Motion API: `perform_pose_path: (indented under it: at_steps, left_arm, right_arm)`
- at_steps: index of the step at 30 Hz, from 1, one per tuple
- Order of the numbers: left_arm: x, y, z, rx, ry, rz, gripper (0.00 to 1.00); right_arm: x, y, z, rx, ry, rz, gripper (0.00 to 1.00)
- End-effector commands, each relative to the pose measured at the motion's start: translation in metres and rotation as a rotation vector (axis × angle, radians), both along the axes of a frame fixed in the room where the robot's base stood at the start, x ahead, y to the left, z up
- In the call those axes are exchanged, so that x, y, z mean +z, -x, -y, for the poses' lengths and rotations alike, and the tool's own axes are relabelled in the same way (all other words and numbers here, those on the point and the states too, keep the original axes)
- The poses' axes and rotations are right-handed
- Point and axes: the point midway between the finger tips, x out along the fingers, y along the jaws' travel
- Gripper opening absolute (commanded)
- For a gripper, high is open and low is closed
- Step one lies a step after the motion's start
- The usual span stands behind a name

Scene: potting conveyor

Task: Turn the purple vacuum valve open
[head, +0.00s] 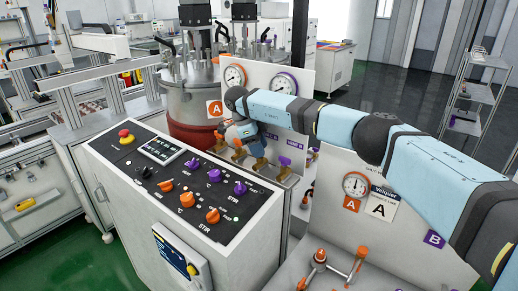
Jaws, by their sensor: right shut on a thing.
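My right gripper (256,152) reaches down from the end of the light-blue arm to the row of brass valves below the gauge panel. It is shut on a valve handle in that row, which I take to be the purple vacuum valve (258,170). The handle is mostly hidden by the fingers, so its angle cannot be told. Another purple-handled valve (284,161) stands just to the right, apart from the gripper. My left gripper is not in view.
A control box (185,190) with orange and purple knobs stands in front. Two gauges, orange-rimmed (235,77) and purple-rimmed (283,84), sit on the panel above the valves. A steel vessel (190,95) stands behind. Orange-handled valves (320,256) are at front right.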

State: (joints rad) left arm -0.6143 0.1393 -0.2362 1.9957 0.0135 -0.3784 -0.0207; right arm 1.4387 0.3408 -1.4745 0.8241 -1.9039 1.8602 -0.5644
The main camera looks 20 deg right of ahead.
Motion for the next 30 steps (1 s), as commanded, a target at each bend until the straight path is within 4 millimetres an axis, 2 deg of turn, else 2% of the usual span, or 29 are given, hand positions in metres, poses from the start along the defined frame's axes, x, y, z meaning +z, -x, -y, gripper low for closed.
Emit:
perform_pose_path:
  at_steps: [6, 15, 30]
  left_arm:
    - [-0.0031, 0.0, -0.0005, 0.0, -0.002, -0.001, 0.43]
    - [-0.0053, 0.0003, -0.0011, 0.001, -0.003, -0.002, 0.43]
    - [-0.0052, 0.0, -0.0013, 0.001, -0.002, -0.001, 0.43]
  right_arm:
    - [0.0005, -0.0011, 0.0007, -0.191, -0.001, 0.001, 0.2]
    - [0.0007, -0.0014, 0.001, -0.386, 0.001, 0.001, 0.2]
    - [0.0007, -0.0015, 0.0014, -0.489, 0.0, 0.002, 0.2]
